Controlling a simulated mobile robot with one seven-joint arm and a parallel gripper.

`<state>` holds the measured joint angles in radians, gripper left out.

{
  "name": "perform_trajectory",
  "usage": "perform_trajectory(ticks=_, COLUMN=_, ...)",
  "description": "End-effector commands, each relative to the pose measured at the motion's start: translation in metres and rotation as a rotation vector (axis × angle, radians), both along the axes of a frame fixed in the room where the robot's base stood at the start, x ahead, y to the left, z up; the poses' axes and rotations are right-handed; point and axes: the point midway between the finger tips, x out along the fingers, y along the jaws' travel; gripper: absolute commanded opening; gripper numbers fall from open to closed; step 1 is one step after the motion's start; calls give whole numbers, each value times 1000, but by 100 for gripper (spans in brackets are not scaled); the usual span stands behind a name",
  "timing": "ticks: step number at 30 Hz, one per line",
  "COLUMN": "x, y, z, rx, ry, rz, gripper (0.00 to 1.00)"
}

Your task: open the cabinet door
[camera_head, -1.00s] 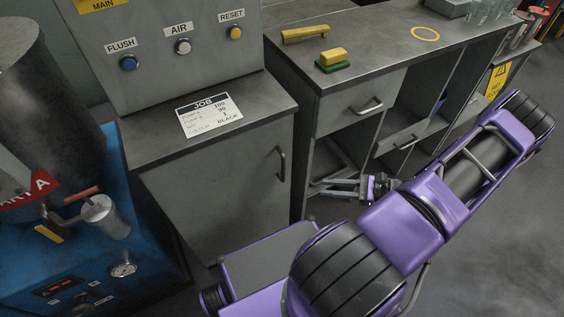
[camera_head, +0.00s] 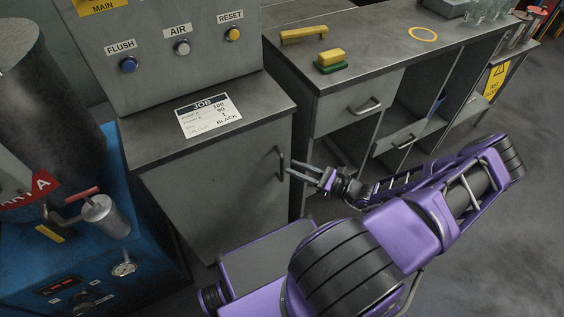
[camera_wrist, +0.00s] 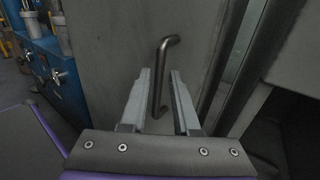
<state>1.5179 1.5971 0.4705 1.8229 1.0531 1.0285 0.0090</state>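The grey cabinet door (camera_head: 220,190) is shut, below the worktop with the job card. Its curved metal handle (camera_head: 281,163) stands upright near the door's right edge. My gripper (camera_head: 291,172) is open just to the right of the handle in the head view. In the wrist view the door (camera_wrist: 115,50) fills the middle, and the handle (camera_wrist: 158,75) shows between the two fingers of my gripper (camera_wrist: 160,75). I cannot tell whether the fingers touch the handle. No grip on it shows.
A workbench with drawers (camera_head: 358,112) and open shelves stands right of the cabinet. A blue machine (camera_head: 110,245) with a gauge stands at the left. A control box (camera_head: 180,75) with buttons sits above the cabinet. Grey floor (camera_head: 490,240) is free at the right.

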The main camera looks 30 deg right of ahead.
Motion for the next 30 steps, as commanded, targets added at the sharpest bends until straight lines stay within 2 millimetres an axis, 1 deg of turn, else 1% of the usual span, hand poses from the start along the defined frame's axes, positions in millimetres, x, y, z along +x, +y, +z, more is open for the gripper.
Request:
perform_trajectory(ticks=1, x=8, y=7, z=0, rx=3, ry=-1, rz=2, gripper=30)
perform_trajectory(ticks=3, x=18, y=14, z=0, rx=1, ry=-2, rz=2, gripper=30)
perform_trajectory(ticks=9, x=36, y=27, z=0, rx=0, ry=0, rz=1, gripper=30)
perform_trajectory(ticks=14, x=41, y=30, z=0, rx=-1, ry=1, rz=0, gripper=30)
perform_trajectory(ticks=20, x=41, y=30, z=0, rx=-1, ry=0, rz=0, gripper=30)
perform_trajectory(ticks=21, x=41, y=30, z=0, rx=-1, ry=0, rz=0, gripper=26)
perform_trajectory(ticks=25, x=41, y=30, z=0, rx=-1, ry=0, rz=0, gripper=3)
perform_trajectory(ticks=26, x=41, y=30, z=0, rx=-1, ry=0, rz=0, gripper=0)
perform_trajectory(ticks=30, x=41, y=30, z=0, rx=-1, ry=0, rz=0, gripper=0)
